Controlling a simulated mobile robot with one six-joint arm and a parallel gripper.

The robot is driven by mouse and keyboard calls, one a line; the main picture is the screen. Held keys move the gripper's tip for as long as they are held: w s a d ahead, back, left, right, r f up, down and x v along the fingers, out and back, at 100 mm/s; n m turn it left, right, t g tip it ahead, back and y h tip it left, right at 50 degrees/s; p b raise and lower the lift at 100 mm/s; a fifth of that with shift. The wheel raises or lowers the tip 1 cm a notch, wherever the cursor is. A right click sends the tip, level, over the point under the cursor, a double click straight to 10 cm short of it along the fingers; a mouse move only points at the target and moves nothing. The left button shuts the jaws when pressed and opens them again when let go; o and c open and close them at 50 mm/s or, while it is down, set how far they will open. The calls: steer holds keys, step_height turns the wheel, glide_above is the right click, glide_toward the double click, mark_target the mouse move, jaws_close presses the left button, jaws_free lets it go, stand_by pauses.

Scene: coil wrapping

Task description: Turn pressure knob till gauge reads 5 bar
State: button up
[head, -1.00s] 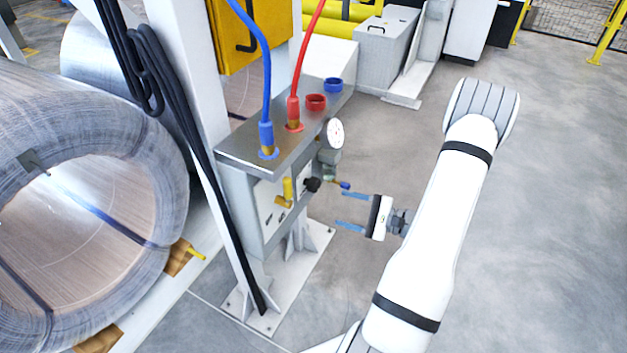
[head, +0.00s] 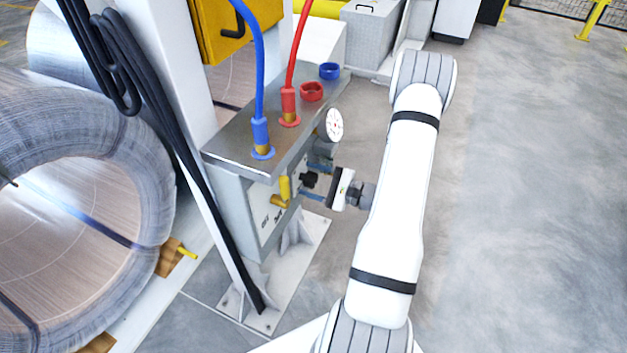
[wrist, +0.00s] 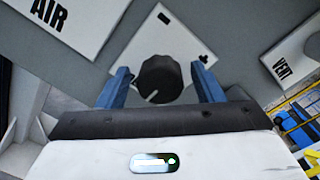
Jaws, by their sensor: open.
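The black pressure knob (head: 309,180) sits on the front face of the grey valve box. In the wrist view the knob (wrist: 160,79) shows a pale pointer line toward its lower left, on a plate with plus and minus marks. My gripper (head: 316,181) is open, with its blue fingers on either side of the knob. In the wrist view my gripper (wrist: 163,85) has a gap between each finger and the knob, and it grips nothing. The round white gauge (head: 335,124) stands at the box's right edge; its reading is too small to tell.
A yellow valve handle (head: 285,188) is left of the knob. Blue (head: 261,133) and red (head: 289,104) hose fittings stand on top of the box. Plates marked AIR (wrist: 62,18) and VENT (wrist: 290,60) flank the knob. The floor to the right is clear.

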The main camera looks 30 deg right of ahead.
steer(key=c, duration=1)
steer(key=shift+o, duration=0.2)
steer(key=shift+m, duration=0.4)
steer(key=m+p, duration=0.2)
steer(key=m, duration=0.1)
steer(key=shift+r, duration=0.1)
steer(key=m+p, duration=0.2)
steer(key=m, duration=0.3)
steer(key=shift+a, duration=0.1)
steer(key=o, duration=1)
steer(key=shift+c, duration=0.2)
